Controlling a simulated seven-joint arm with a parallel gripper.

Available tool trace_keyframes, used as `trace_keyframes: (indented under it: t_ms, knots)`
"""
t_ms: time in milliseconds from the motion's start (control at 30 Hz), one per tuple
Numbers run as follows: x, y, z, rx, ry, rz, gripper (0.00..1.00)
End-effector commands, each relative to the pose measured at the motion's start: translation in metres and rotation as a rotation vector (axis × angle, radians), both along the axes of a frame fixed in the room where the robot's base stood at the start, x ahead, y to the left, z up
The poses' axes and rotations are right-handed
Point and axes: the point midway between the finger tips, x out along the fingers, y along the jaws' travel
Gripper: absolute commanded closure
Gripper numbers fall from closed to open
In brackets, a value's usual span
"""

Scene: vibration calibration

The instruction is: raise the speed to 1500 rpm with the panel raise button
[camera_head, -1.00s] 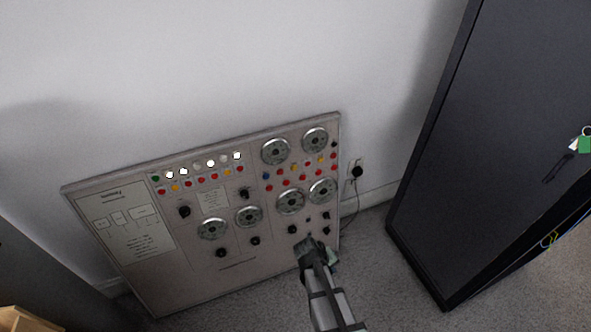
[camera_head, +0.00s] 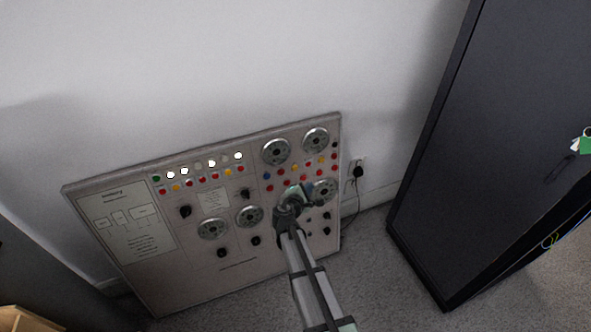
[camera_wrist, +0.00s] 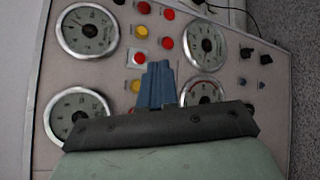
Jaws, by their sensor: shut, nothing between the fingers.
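The control panel (camera_head: 190,285) leans against the wall, with round dial gauges, rows of coloured buttons and black knobs. My gripper (camera_head: 291,195) is over the right part of the panel, in front of the lower gauges, and hides one of them. In the wrist view the shut fingers (camera_wrist: 158,82) point at a column of red and yellow buttons between the gauges. A red button (camera_wrist: 138,58) on a pale plate is just beside the fingertips. I cannot tell whether the fingertips touch the panel. Button labels are too small to read.
A dark cabinet (camera_head: 470,130) with a green-tagged key stands at the right. A plug and cable (camera_head: 357,172) sit on the wall beside the panel. Carpet (camera_head: 385,290) is free in front. A wooden object (camera_head: 25,320) shows at the lower left.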

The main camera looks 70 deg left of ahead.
Motion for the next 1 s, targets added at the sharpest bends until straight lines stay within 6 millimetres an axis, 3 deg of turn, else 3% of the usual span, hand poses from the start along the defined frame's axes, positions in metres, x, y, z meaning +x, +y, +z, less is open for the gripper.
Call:
trace_keyframes:
  t_ms: [667,1000]
  knots:
    - [-0.002,0.003,-0.001,-0.045,-0.036,0.036,1.0]
    - [-0.002,0.026,-0.006,-0.044,-0.035,0.036,1.0]
